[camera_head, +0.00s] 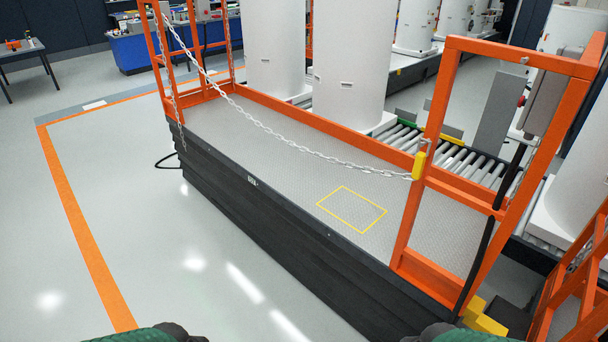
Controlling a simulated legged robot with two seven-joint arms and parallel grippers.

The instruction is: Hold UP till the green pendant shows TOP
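The lift platform (270,120) has a grey tread-plate deck with a yellow square outline on it, above a black bellows skirt (240,205). The deck stands well above the floor. Orange rails (447,150) frame both ends, and a chain (265,127) hangs across the near side to a yellow catch (419,165). A grey box (546,101) with a red button is fixed by the right-hand rail. I cannot make out a green pendant or any TOP reading. Only green and dark parts of my arms show at the bottom edge; neither gripper is in view.
White tanks (350,65) stand behind the platform, next to a roller conveyor (455,155). An orange line (85,235) marks the floor at left, where there is free room. An orange ladder-like frame (575,290) and yellow blocks (484,317) are at lower right.

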